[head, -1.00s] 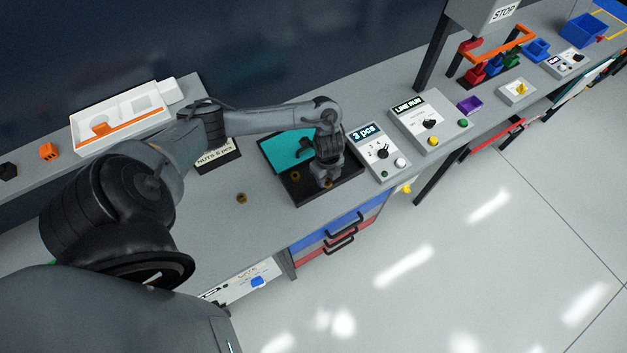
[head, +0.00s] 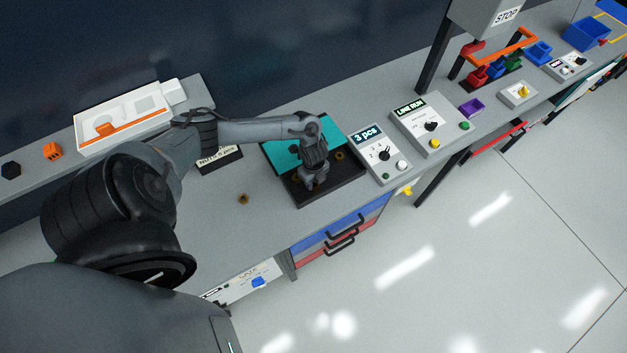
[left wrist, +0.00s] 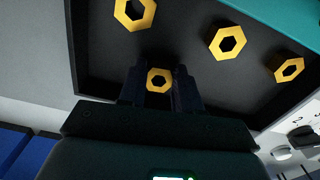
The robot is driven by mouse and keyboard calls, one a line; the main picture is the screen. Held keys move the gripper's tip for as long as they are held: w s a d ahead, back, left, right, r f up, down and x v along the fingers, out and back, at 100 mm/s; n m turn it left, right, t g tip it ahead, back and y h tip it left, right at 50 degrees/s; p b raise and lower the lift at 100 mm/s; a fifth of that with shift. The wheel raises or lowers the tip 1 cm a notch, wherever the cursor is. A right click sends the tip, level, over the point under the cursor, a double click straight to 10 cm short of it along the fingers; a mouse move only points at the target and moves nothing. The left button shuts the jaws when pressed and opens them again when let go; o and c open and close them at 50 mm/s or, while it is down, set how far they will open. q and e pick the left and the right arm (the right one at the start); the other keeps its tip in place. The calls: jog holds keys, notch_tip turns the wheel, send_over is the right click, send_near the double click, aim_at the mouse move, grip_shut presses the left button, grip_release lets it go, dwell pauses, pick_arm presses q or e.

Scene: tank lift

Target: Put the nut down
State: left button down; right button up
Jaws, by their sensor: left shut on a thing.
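My left gripper (head: 312,188) is over the front part of a dark tray (head: 345,187) with a teal section at the back. In the left wrist view the gripper (left wrist: 159,88) is shut on a yellow hexagonal nut (left wrist: 159,80), which sits between the two fingers. I cannot tell whether this nut touches the tray floor. Three other nuts lie apart in the tray: one (left wrist: 135,12) at the top, one (left wrist: 228,41) in the middle and one (left wrist: 290,69) at the right. My right gripper is not in view.
A loose nut (head: 243,198) lies on the grey bench left of the tray. A "3 pcs" control box (head: 379,155) stands close to the tray's right side. A "NUTS" label plate (head: 219,160) is behind left.

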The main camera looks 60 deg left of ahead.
pick_arm(q)
jog(key=shift+f, duration=0.15)
jog(key=c, duration=0.8)
grip_release()
